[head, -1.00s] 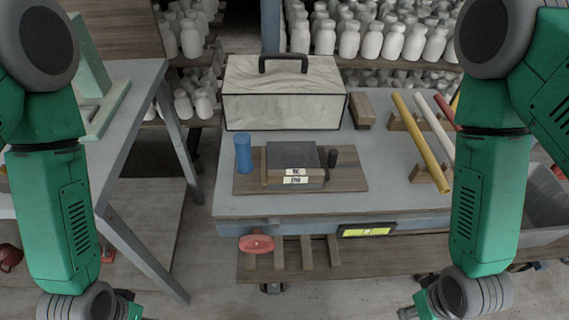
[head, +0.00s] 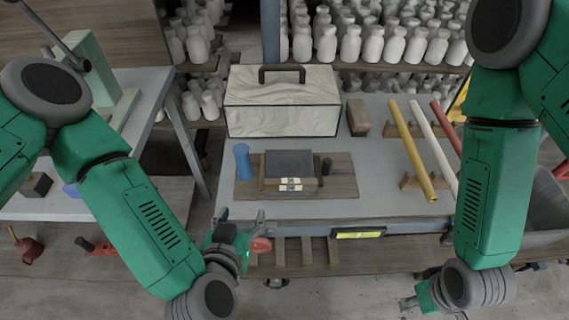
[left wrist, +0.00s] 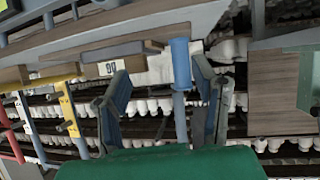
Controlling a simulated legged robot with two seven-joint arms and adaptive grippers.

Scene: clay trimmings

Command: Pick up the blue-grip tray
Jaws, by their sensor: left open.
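The blue-grip tray is a flat wooden board (head: 343,187) on the grey table, with a blue upright grip (head: 243,162) at its left end and a dark grip (head: 327,167) at its right. A dark grey block (head: 290,164) with small labels at its front sits on it. My left gripper (head: 241,216) is open and empty at the table's front edge, in front of the blue grip and apart from it. In the left wrist view its fingers (left wrist: 158,70) are spread, with the blue grip (left wrist: 181,62) beyond them. My right gripper (head: 408,301) is low at right; its jaws are unclear.
A pale case (head: 282,107) with a dark handle stands behind the tray. Yellow (head: 413,150) and white (head: 434,145) rods lie on wooden rests to the right. A red knob (head: 260,246) sits at the table's front, near my left gripper. White bottles fill the shelves behind.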

